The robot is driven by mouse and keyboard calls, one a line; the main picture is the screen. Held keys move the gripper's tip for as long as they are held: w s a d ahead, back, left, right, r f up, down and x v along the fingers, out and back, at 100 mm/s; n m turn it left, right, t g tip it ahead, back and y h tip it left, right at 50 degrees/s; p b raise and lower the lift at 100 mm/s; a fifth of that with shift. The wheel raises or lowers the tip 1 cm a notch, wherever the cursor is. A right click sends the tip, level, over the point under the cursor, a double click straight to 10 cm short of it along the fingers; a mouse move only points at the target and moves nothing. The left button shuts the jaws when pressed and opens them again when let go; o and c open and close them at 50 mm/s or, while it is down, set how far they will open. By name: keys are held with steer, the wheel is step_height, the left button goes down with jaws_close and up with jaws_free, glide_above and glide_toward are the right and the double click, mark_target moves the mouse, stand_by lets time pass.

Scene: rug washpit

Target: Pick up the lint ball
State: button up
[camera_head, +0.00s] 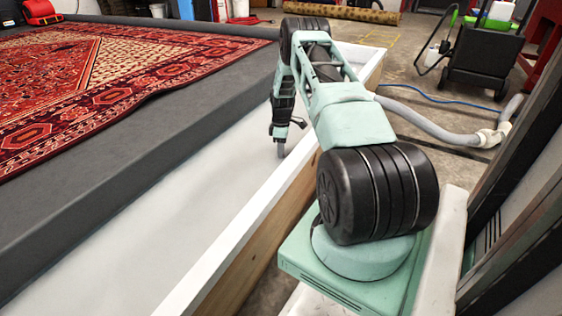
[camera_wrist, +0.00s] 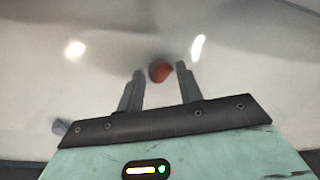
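The lint ball is a small, dark reddish round clump (camera_wrist: 160,71) in the upper middle of the wrist view, on a smooth pale surface. My gripper (camera_wrist: 160,76) has its two grey fingers apart, and the ball shows between their tips with a gap on each side. Whether the tips are level with the ball in height I cannot tell. In the head view my gripper (camera_head: 281,151) points down into the white trough (camera_head: 165,235), close to its right wall. The lint ball cannot be made out in the head view.
The trough's white right rim (camera_head: 232,238) runs close beside my arm. A dark grey ledge (camera_head: 130,150) with a red patterned rug (camera_head: 100,85) lies left. A small grey-blue bit (camera_wrist: 60,126) shows left in the wrist view. A grey hose (camera_head: 425,122) lies on the floor right.

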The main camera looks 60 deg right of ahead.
steer(key=shift+f, duration=0.45)
steer(key=c, duration=0.7)
steer(key=shift+r, duration=0.1)
